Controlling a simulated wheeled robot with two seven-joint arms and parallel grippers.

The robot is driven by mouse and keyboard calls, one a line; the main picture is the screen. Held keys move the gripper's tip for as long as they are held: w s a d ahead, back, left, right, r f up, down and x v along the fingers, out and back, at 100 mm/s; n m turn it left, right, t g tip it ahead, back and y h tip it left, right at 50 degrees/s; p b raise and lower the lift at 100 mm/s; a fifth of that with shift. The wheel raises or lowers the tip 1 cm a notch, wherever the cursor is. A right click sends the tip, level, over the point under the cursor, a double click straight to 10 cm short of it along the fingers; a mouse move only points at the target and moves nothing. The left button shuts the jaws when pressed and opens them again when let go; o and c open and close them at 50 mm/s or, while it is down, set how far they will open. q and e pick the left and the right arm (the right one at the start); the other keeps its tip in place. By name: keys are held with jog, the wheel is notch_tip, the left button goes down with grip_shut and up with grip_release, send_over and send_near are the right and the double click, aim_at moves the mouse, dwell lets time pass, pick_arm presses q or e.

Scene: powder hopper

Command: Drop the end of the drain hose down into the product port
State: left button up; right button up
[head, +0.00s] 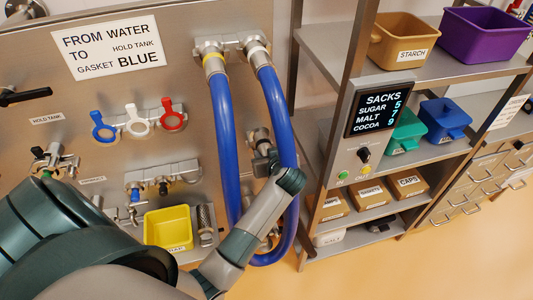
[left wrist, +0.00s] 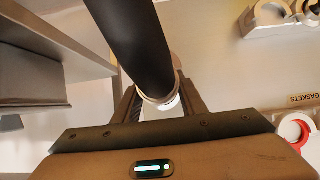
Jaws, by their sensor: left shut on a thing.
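My left gripper (head: 264,160) is partly hidden in the head view, in front of the steel panel and between the two runs of blue hose. In the left wrist view its fingers (left wrist: 158,106) are shut on a dark hose (left wrist: 135,40), just at a pale end collar (left wrist: 160,98). The hose runs up out of that picture. The held hose cannot be made out clearly in the head view. A silver fitting (head: 257,136) shows just above the gripper. I cannot tell which fitting is the product port. My right gripper is not in view.
Thick blue hoses (head: 224,130) hang from a manifold (head: 230,44) around my wrist. Gasket rings (head: 138,124) hang on the panel, with a yellow bin (head: 168,228) below. A shelf rack (head: 345,130) with bins stands close at right. Open floor (head: 350,275) lies lower right.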

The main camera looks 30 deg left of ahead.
pick_arm(q)
jog(key=s+d+p, duration=0.3)
jog(key=s+d, duration=0.2)
jog(key=d, duration=0.1)
jog(key=shift+s+d+r, duration=0.15)
jog(key=shift+s+d, duration=0.1)
jog(key=shift+d, duration=0.15)
dwell(0.3)
dwell(0.4)
jog(key=s+d+f+m+t+h+b, duration=0.1)
jog(key=s+d+m+t+h+b, duration=0.1)
jog(key=s+d+b, duration=0.4)
jog(key=d+m+h+b, duration=0.1)
jog(key=d+b, duration=0.3)
jog(key=b, duration=0.5)
jog(key=shift+s+d+f+m+t, duration=0.15)
jog(key=shift+f+m+t, duration=0.25)
jog(key=shift+m, duration=0.2)
